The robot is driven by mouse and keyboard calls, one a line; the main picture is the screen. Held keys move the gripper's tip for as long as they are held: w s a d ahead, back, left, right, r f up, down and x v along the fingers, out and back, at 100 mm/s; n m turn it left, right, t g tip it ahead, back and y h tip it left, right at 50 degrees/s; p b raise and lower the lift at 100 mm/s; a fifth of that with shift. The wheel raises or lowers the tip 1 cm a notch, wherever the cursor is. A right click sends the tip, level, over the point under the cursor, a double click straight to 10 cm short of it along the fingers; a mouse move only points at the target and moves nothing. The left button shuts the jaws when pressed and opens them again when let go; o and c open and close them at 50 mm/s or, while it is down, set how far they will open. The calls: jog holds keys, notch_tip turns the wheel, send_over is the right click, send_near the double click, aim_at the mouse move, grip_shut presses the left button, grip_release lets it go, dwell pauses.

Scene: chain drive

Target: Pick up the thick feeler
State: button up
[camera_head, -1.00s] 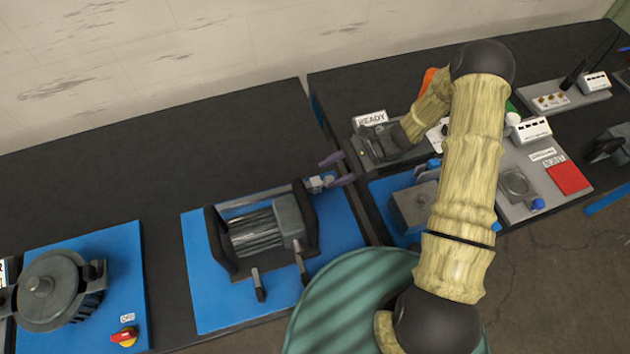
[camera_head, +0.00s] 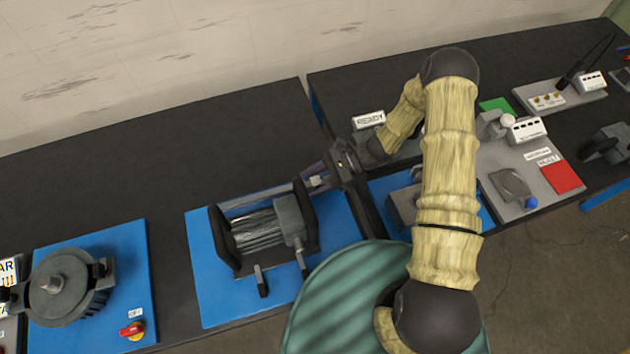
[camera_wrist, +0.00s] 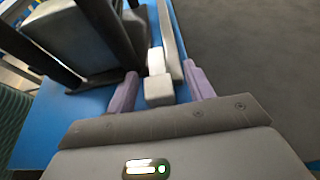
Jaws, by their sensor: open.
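My gripper (camera_wrist: 160,72) is open, its two purple fingers standing apart on either side of small light-grey blocks. The nearer block (camera_wrist: 158,93) lies between the fingers in the wrist view, with a gap to each finger. It appears to be the thick feeler, but no label shows which feeler it is. In the head view my gripper (camera_head: 313,181) is at the right end of the drum machine (camera_head: 258,230), and the small grey piece (camera_head: 316,181) shows between its fingers. The feeler's far end is unclear.
The drum machine's dark side frame stands close to the left finger in the wrist view. A grey bar (camera_wrist: 168,30) runs ahead beyond the blocks. The black bench (camera_wrist: 240,50) right of the fingers is clear. A READY sign (camera_head: 369,120) stands behind my wrist.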

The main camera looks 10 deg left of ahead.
aim_at(314, 181)
jog(key=shift+s, duration=0.15)
grip_shut()
dwell(0.4)
jog(key=shift+r, duration=0.1)
notch_tip(314, 181, up, 18)
jog(key=b, duration=0.3)
dwell(0.8)
